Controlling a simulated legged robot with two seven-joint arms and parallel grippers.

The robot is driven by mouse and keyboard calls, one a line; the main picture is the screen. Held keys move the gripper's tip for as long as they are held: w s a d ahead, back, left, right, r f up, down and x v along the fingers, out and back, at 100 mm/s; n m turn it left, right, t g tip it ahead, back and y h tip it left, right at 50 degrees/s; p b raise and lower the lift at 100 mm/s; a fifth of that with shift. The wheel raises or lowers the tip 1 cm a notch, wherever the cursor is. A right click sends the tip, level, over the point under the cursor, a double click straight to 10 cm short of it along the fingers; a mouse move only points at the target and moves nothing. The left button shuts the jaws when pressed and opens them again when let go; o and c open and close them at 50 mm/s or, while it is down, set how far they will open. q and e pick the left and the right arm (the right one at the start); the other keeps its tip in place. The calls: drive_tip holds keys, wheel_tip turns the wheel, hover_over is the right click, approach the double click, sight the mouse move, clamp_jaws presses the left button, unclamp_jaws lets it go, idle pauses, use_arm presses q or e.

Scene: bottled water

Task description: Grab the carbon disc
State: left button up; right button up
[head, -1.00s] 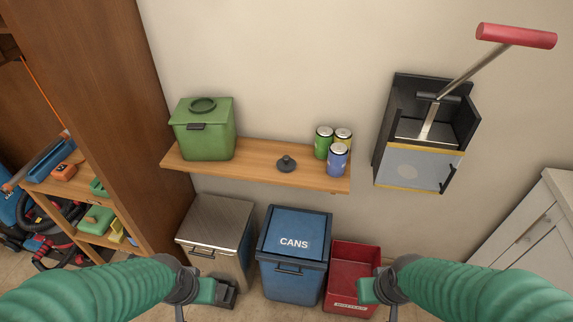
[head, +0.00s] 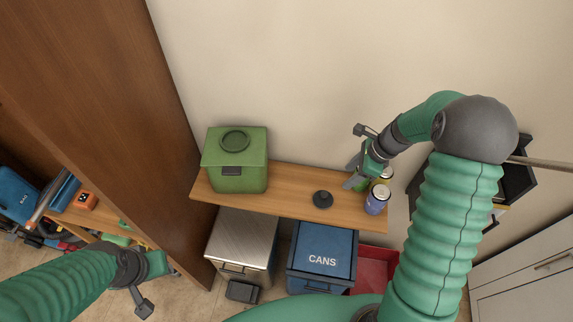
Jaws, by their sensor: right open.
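The carbon disc, seen as a small dark round piece with a knob on top (head: 323,199), sits on the wooden shelf (head: 285,183), left of the cans. My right gripper (head: 356,153) is open and empty. It is up and to the right of the disc, apart from it, and covers part of the cans. My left gripper (head: 147,288) is low at the left, far from the disc; its jaws do not show clearly.
A green lidded box (head: 236,178) stands on the shelf's left. Several cans, one blue (head: 376,201), stand at its right end. Below are a metal-lidded bin (head: 240,240), a blue CANS bin (head: 322,258) and a red bin (head: 375,268). My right arm hides most of the wall-mounted crusher (head: 517,185).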

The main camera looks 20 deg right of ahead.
drive_tip(key=w+f, duration=0.1)
drive_tip(key=w, duration=0.1)
approach(325, 195)
drive_tip(key=shift+m, duration=0.3)
drive_tip(key=x, duration=0.1)
drive_tip(key=p+x, duration=0.1)
drive_tip(key=x, duration=0.1)
drive_tip(key=p+x, duration=0.1)
drive_tip(key=x, duration=0.1)
drive_tip(key=shift+w+a, duration=0.25)
drive_tip(key=shift+w, duration=0.1)
drive_tip(key=f+p, duration=0.1)
drive_tip(key=f, duration=0.2)
drive_tip(key=shift+a+f, duration=0.25)
drive_tip(key=shift+w+d+f, duration=0.1)
drive_tip(key=shift+d+f, duration=0.1)
drive_tip(key=shift+w+a, duration=0.15)
drive_tip(key=shift+a, duration=0.1)
drive_tip(key=c, duration=0.5)
drive_tip(key=shift+a, duration=0.1)
drive_tip(key=c, duration=0.5)
use_arm(q)
drive_tip(key=v, duration=0.4)
drive_tip(key=shift+d+r, duration=0.1)
drive_tip(key=shift+r, duration=0.1)
use_arm(e)
clamp_jaws()
